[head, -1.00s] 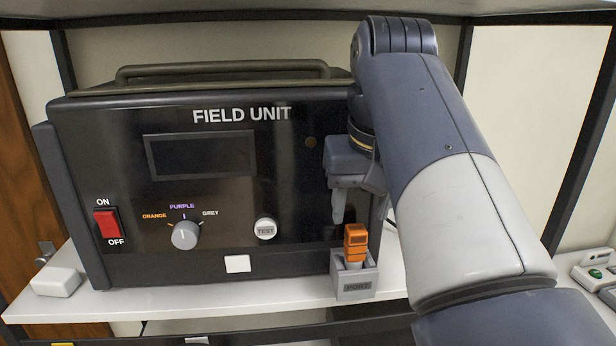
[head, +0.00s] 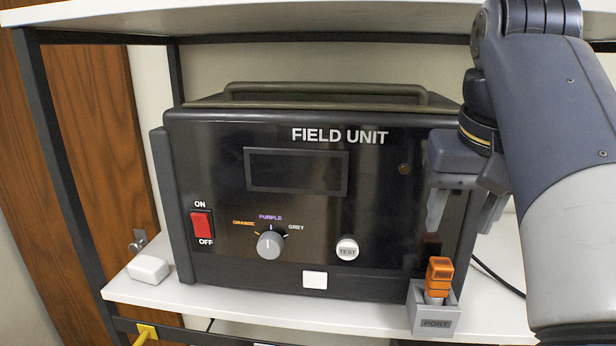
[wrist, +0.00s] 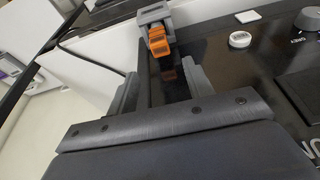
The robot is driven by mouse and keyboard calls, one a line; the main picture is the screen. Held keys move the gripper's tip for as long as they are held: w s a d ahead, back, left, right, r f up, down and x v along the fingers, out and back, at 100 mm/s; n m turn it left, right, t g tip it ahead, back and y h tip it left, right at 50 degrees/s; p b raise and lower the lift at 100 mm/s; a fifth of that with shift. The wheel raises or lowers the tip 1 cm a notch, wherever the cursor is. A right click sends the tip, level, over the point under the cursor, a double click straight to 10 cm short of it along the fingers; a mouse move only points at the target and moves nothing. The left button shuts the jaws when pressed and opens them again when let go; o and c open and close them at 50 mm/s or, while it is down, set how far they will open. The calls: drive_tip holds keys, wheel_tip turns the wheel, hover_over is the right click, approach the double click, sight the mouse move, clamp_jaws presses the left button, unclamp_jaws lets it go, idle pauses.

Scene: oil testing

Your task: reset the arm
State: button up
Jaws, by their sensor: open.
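My gripper (head: 463,210) is open and empty, in front of the right end of the black field unit (head: 390,215), with its fingers pointing down. Below it, an orange-topped connector (head: 439,274) sits upright in the grey port block (head: 435,318) on the white shelf. The wrist view shows my gripper's two fingers (wrist: 162,90) spread apart, with the orange connector (wrist: 160,44) beyond them and clear of both. The field unit's dark screen, red switch, knob and test button are in plain view in the head view.
A small white box (head: 148,268) lies on the shelf (head: 240,302) left of the unit. A black cable (head: 497,276) runs behind the port. Dark rack posts (head: 62,170) stand at the left, and an upper shelf (head: 300,17) is above.

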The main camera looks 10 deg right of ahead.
sight(441, 261)
drive_tip(key=x, duration=1.2)
drive_tip(key=shift+w+r+p, duration=0.1)
drive_tip(key=shift+r+p, duration=0.3)
drive_tip(key=shift+r, duration=0.35)
drive_tip(key=shift+s+r+p, duration=0.2)
drive_tip(key=shift+r+p, duration=0.3)
drive_tip(key=shift+r, duration=0.05)
drive_tip(key=shift+w+r, duration=0.1)
drive_tip(key=shift+r, duration=0.05)
